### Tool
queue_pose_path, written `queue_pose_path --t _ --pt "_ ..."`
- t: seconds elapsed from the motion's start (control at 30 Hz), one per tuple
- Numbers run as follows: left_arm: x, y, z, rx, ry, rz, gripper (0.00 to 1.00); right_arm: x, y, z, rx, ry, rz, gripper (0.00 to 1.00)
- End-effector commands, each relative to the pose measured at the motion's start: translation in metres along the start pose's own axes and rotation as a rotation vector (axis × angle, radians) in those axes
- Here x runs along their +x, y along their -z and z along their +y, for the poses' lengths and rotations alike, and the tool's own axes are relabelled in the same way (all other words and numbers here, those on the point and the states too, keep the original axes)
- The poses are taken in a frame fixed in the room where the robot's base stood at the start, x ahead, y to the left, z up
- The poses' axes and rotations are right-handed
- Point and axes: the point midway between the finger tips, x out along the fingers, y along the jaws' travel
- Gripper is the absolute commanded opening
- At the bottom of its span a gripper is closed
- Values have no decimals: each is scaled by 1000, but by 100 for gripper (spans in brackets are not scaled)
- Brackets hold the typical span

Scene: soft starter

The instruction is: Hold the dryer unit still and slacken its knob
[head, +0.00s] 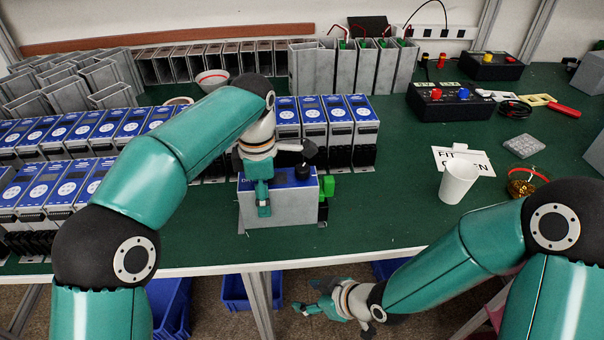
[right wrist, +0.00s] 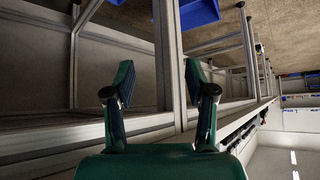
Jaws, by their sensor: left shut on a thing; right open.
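The dryer unit (head: 290,208) is a grey box with a blue top, standing on the green bench near its front edge. Its black knob (head: 302,173) sits on the right part of the top. A green connector (head: 326,187) is at its right end. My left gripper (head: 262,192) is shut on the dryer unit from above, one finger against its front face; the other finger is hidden. My right gripper (head: 305,302) is low, in front of the bench and below its top, well away from the unit. In the right wrist view its two fingers (right wrist: 160,90) are apart with nothing between them.
Rows of blue-faced units (head: 313,118) stand behind and left of the dryer unit. A white paper cup (head: 458,181), a printed card (head: 474,157) and a test box (head: 450,100) are to the right. The bench between unit and cup is clear. Blue bins (head: 236,292) are under the bench.

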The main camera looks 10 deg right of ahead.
Motion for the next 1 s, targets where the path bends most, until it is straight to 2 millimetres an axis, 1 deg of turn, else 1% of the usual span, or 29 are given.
queue_pose_path --t 0.03,0.1,0.17,0.3,0.53,0.63,0.67,0.7,0.77,1.0 --pt "3 0 0 -1 4 2 0 -12 11 6 77 -39 -11 56" --pt "3 0 0 -1 4 2 0 -28 21 9 211 -76 -31 56" --pt "3 0 0 -1 4 2 0 -41 28 8 320 -93 -41 56" --pt "3 0 0 -1 4 2 0 -64 42 -1 530 -99 -49 56" --pt "3 0 0 0 5 2 0 -96 65 -24 794 -55 -34 56" --pt "3 0 0 0 5 2 0 -111 78 -27 894 -35 -3 56" --pt "3 0 0 0 5 2 0 -116 83 -23 918 -39 21 56" --pt "3 0 0 0 5 2 0 -120 88 -8 924 -66 65 56" --pt "3 0 0 0 5 2 0 -121 91 7 906 -98 104 56" --pt "3 0 0 1 5 2 0 -129 106 62 775 -203 259 56"
